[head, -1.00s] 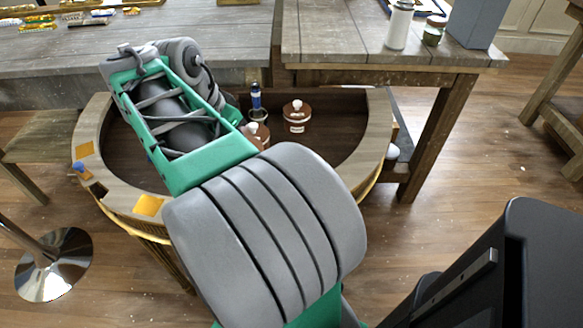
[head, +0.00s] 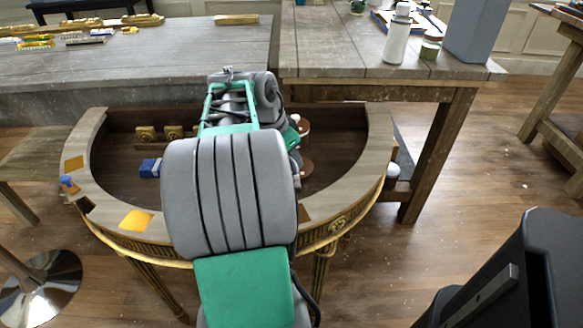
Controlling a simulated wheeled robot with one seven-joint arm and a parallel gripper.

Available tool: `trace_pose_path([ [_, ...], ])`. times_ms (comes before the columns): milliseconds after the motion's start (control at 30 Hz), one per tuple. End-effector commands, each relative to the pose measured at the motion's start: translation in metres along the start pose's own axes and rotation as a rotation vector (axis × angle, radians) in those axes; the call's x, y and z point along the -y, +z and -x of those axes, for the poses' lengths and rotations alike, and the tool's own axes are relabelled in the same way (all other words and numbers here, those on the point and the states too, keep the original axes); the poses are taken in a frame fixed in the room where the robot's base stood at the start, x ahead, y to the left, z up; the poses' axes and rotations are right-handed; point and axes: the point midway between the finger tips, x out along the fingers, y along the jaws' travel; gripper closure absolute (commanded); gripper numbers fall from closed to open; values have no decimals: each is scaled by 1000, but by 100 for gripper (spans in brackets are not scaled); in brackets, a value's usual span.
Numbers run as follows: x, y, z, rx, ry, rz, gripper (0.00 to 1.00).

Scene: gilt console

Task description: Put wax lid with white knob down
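A brown jar-like thing with a pale top (head: 304,126) shows partly behind my arm, inside the curved console on its right side. A second brown piece (head: 307,168) shows just below it at the arm's edge, mostly hidden. I cannot tell which of these is the wax lid, and no white knob shows clearly. My arm reaches over the middle of the console (head: 375,150) and covers much of its inside. My gripper's fingers are hidden behind the arm, so what they hold is not visible.
A blue box (head: 150,168) and two gold blocks (head: 147,133) lie in the console's left part. An orange square (head: 136,220) lies on the rim. A white bottle (head: 396,40) and a jar (head: 431,44) stand on the right table. The console's right inside is bare.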

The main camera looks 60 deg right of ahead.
Motion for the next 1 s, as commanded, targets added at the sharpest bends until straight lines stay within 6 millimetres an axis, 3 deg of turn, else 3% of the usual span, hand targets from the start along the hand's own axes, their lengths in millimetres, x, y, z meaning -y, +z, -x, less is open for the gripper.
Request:
trace_pose_path([
  [33, -1, 7, -14, 3, 4, 4, 100],
  [100, -1, 11, -22, 2, 2, 3, 100],
  [467, 0, 13, -26, 1, 1, 3, 100],
  [500, 0, 12, -25, 1, 1, 3, 74],
  [733, 0, 12, -24, 1, 1, 3, 55],
  [1000, 0, 11, -22, 1, 1, 3, 55],
])
